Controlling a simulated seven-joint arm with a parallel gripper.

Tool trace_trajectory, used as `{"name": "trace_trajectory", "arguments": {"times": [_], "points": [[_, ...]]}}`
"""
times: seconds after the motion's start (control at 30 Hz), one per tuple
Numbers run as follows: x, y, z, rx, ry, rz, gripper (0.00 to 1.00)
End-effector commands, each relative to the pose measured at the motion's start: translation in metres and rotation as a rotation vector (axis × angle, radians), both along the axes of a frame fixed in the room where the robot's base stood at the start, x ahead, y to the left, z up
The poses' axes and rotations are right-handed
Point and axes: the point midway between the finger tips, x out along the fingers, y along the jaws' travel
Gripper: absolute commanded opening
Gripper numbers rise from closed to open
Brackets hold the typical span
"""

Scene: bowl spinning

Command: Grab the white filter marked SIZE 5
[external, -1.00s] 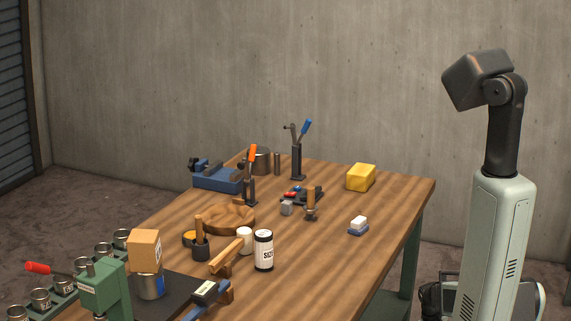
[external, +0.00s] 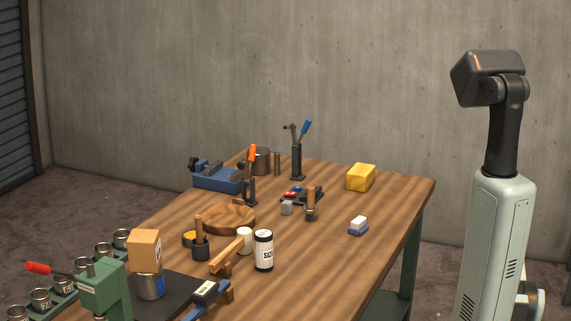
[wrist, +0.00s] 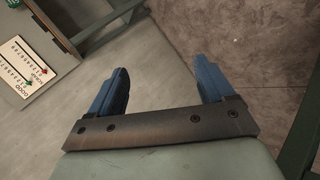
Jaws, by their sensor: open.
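A cylinder (external: 263,251) with a white label and black ends stands upright on the wooden table in the external view. Its label seems to read SIZE; the number is too small to tell. A smaller plain white cylinder (external: 245,240) stands just left of it. Neither shows in the wrist view. My gripper (wrist: 161,78) is open and empty in the wrist view, its two blue fingers wide apart, above floor and away from the table top. I cannot make it out in the external view.
The table (external: 390,205) also holds a wooden bowl (external: 222,219), a yellow block (external: 361,177), a blue vise (external: 217,178) and a green press (external: 103,286). Its right side is mostly clear.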

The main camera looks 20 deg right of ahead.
Motion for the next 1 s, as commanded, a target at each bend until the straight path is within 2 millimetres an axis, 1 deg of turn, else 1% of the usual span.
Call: {"name": "trace_trajectory", "arguments": {"times": [0.03,0.07,0.1,0.2,0.3,0.4,0.53,0.57,0.67,0.7,0.73,0.87,0.97,1.0], "points": [[0.0,-0.023,0.028,-0.04,-0.013,-0.005,0.82],[-0.001,-0.034,0.042,-0.062,-0.017,-0.005,0.82],[-0.003,-0.048,0.062,-0.091,-0.022,-0.007,0.82],[-0.009,-0.075,0.105,-0.156,-0.031,-0.009,0.82],[-0.014,-0.092,0.14,-0.204,-0.038,-0.011,0.82],[-0.016,-0.102,0.17,-0.24,-0.044,-0.011,0.82],[-0.015,-0.105,0.203,-0.272,-0.056,-0.008,0.82],[-0.014,-0.104,0.21,-0.278,-0.06,-0.006,0.82],[-0.005,-0.091,0.232,-0.283,-0.077,0.004,0.82],[0.002,-0.081,0.24,-0.28,-0.086,0.011,0.82],[0.007,-0.072,0.243,-0.273,-0.093,0.017,0.82],[0.028,-0.033,0.252,-0.236,-0.12,0.042,0.82],[0.047,0.004,0.253,-0.196,-0.139,0.065,0.82],[0.055,0.021,0.253,-0.177,-0.147,0.077,0.82]]}}
